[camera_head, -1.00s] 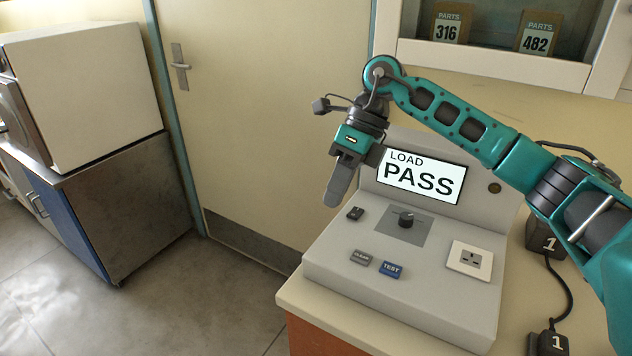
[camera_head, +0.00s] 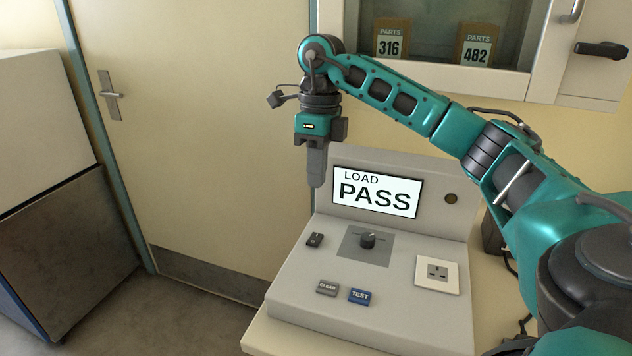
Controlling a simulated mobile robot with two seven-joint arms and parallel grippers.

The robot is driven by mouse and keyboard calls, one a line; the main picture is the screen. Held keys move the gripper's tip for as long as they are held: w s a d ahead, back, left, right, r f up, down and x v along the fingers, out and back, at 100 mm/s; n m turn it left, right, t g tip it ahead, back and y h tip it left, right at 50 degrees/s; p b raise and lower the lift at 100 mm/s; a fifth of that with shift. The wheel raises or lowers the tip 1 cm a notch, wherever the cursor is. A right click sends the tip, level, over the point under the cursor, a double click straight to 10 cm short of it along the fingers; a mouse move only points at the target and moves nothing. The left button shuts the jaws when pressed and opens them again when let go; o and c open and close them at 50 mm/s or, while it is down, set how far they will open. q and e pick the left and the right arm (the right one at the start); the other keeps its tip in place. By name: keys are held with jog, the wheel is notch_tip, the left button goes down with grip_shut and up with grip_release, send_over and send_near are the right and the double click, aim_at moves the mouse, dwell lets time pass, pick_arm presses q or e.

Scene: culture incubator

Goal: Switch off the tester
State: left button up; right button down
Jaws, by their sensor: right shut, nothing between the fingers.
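The tester (camera_head: 400,306) is a light grey console on a bench, with a raised screen (camera_head: 376,193) reading "LOAD PASS". On its sloping top are a small black rocker switch (camera_head: 315,240) at the left, a dark rotary knob (camera_head: 367,240), a grey CLEAR button (camera_head: 327,289), a blue TEST button (camera_head: 360,296) and a white socket (camera_head: 437,275). My right gripper (camera_head: 317,183) is shut and empty. It points down, above and behind the rocker switch in the picture, apart from it. My left gripper is not in view.
A wall cabinet (camera_head: 545,60) holds boxes marked PARTS 316 (camera_head: 391,42) and PARTS 482 (camera_head: 475,48). A cream door (camera_head: 200,150) stands behind. The bench's front left edge (camera_head: 262,330) shows beside the tester. A steel-fronted cabinet (camera_head: 65,240) is at the left.

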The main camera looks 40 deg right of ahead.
aim_at(314, 241)
jog(key=f, duration=0.4)
jog(key=a+f, duration=0.1)
jog(key=f, duration=0.6)
jog(key=shift+s+a+f, duration=0.15)
jog(key=shift+s+f, duration=0.15)
jog(key=shift+s+a+f+b, duration=0.1)
jog(key=shift+a+f+b, duration=0.05)
jog(key=shift+f+b, duration=0.25)
jog(key=shift+s, duration=0.1)
jog(key=shift+f, duration=0.1)
